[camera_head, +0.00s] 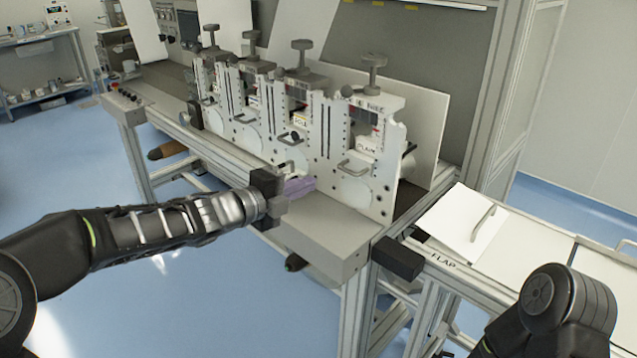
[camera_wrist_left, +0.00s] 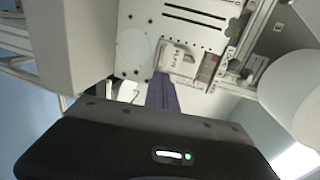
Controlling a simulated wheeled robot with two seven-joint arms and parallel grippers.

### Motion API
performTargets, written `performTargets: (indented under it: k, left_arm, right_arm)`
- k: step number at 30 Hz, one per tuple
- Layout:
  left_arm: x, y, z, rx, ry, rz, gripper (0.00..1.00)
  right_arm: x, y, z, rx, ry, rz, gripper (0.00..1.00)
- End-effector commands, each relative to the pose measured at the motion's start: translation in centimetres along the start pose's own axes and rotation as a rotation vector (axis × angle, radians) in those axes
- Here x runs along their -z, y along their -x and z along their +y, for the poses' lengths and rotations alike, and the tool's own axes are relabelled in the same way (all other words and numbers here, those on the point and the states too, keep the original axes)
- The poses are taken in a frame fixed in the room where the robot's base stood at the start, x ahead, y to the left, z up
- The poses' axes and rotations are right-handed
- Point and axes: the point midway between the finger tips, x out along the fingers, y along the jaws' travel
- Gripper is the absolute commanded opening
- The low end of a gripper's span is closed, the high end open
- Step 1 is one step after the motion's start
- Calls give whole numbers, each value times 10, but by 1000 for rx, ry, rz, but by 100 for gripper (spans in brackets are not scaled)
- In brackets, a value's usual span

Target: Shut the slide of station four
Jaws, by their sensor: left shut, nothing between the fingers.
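A row of upright light-grey stations stands on the machine bench, each with a knob on top and a U-shaped handle on its front. The nearest station (camera_head: 379,196), at the right end, has its handle (camera_head: 354,168) below a small label; which one is station four I cannot read. My left gripper (camera_head: 303,187) has purple fingers, shut and empty, in front of the lower part of the row. In the left wrist view the purple fingers (camera_wrist_left: 161,93) point at a station plate (camera_wrist_left: 136,48) with a handle (camera_wrist_left: 159,52) just beyond their tips; contact is unclear. My right gripper is out of view.
The bench's front ledge (camera_head: 325,235) runs below the fingers. A dark block (camera_head: 397,258) juts out at the bench's right corner. A white flap with a handle (camera_head: 461,222) lies on the table at right. Open blue floor lies to the left.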

Motion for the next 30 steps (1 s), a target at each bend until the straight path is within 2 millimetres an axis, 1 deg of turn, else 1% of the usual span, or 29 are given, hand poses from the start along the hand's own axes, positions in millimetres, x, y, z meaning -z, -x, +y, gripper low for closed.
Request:
performTargets:
  k: [1, 3, 7, 20, 22, 23, 24, 26, 28, 29, 30]
  left_arm:
    - [-1, 10, 0, 0, -2, -3, 0]
    - [-1, 18, 0, -1, 0, -2, 0]
    - [0, 27, 1, -1, -1, 0, 0]
    - [0, 29, 1, -2, 18, 0, 0]
    - [-2, 29, 1, -2, 70, -8, 0]
    - [-4, 29, 1, 1, 119, -18, 0]
    - [-7, 29, 4, 5, 206, -37, 0]
    - [-10, 29, 14, 7, 368, -68, 0]
    - [-10, 24, 48, -16, 620, -113, 0]
    - [-9, 22, 70, -34, 742, -138, 0]
    - [-6, 20, 99, -60, 894, -174, 0]
  right_arm:
    - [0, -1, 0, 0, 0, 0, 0]
    - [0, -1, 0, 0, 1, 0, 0]
    - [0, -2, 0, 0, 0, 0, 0]
    - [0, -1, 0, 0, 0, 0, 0]
    - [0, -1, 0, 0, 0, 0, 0]
    - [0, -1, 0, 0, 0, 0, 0]
    - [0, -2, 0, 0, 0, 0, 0]
    - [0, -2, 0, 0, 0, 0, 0]
    - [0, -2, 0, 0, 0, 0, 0]
    - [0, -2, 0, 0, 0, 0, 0]
    - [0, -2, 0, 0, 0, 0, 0]
